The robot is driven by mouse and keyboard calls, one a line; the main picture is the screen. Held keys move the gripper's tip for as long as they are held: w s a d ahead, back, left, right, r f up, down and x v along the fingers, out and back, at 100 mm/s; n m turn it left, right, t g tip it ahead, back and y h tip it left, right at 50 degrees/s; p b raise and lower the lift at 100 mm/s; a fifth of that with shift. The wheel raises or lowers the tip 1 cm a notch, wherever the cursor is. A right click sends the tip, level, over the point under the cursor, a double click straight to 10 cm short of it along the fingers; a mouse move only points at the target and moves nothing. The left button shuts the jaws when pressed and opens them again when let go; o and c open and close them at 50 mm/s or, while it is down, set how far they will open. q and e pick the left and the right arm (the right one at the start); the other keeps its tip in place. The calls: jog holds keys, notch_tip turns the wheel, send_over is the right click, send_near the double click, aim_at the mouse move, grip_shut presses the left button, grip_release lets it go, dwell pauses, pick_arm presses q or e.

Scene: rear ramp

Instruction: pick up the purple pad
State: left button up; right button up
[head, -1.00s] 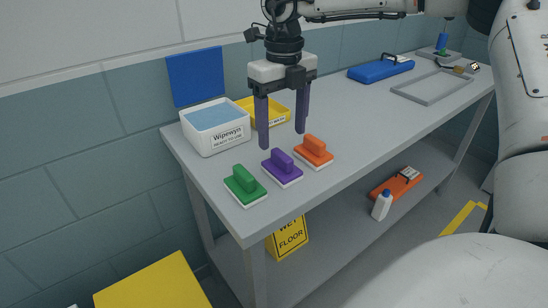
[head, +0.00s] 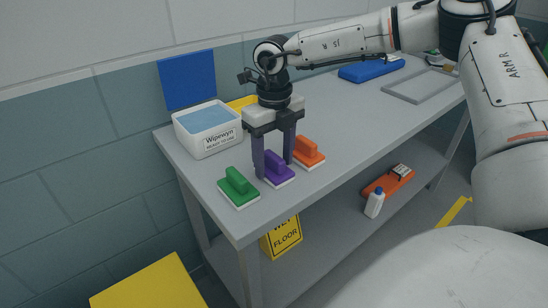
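The purple pad (head: 279,169) has a white base and a raised purple handle. It lies on the grey table between the green pad (head: 238,187) and the orange pad (head: 309,153). My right gripper (head: 273,169) points down over the purple pad. Its fingers are apart, one on each side of the purple handle, with no clear sign of contact. The near finger hides part of the purple pad. My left gripper is not in view.
A white Wipewyn box (head: 208,139) with a raised blue lid (head: 187,80) stands behind the pads. A yellow tray (head: 240,103) is partly hidden behind my gripper. A blue case (head: 370,70) and a grey frame (head: 420,88) lie farther right. The table's front edge is close to the pads.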

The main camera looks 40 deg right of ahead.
aim_at(274, 156)
jog(key=c, duration=0.7)
jog(key=shift+r, duration=0.1)
notch_tip(274, 156, up, 10)
jog(key=shift+f+b, duration=0.1)
jog(key=shift+b, duration=0.35)
